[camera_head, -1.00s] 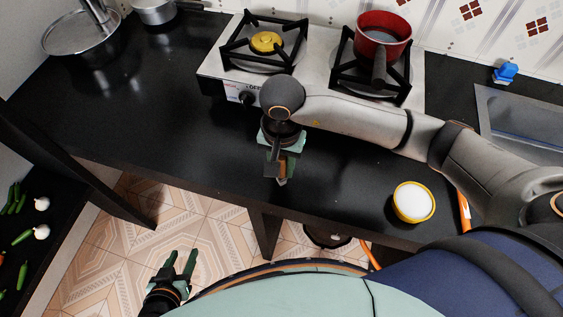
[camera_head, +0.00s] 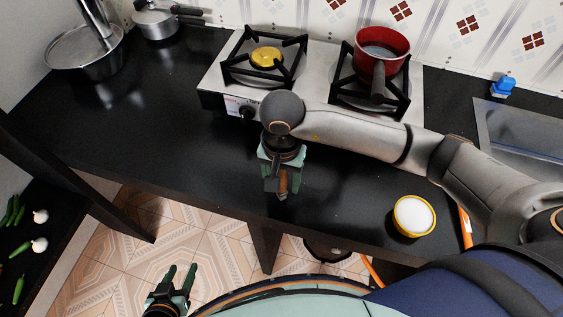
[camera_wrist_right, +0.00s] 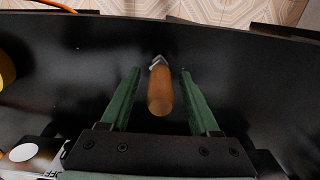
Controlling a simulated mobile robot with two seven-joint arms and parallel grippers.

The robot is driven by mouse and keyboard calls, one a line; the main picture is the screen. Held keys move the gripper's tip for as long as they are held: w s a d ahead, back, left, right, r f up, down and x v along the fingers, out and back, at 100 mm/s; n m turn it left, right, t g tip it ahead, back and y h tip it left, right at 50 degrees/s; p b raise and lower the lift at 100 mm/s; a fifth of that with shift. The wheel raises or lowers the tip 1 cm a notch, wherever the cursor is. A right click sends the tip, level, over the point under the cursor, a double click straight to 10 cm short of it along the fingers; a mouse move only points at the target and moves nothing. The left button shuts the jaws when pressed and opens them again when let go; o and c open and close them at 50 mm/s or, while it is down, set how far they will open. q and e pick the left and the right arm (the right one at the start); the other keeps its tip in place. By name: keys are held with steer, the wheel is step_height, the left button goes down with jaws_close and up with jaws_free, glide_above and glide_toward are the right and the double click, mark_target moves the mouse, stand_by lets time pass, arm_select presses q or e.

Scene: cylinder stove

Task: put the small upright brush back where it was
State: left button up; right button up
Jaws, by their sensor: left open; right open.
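The small brush shows its brown wooden handle end-on in the right wrist view (camera_wrist_right: 160,95), with a grey metal part beyond it. It stands on the black counter (camera_head: 160,130), near its front edge. My right gripper (camera_head: 283,182) points down around the brush. Its two green fingers are open, one on each side of the handle, with visible gaps. In the head view the brush (camera_head: 283,184) is mostly hidden by the gripper. My left gripper (camera_head: 181,270) is open and empty, low in front of the counter over the tiled floor.
A stove (camera_head: 318,78) stands behind my right gripper, with a red saucepan (camera_head: 382,52) on its right burner. A yellow bowl with white content (camera_head: 413,216) is to the right. A blue object (camera_head: 502,86) is by the sink (camera_head: 525,128).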

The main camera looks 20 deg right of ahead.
step_height(320, 180, up, 12)
steer(key=shift+b, duration=0.4)
stand_by(0.4)
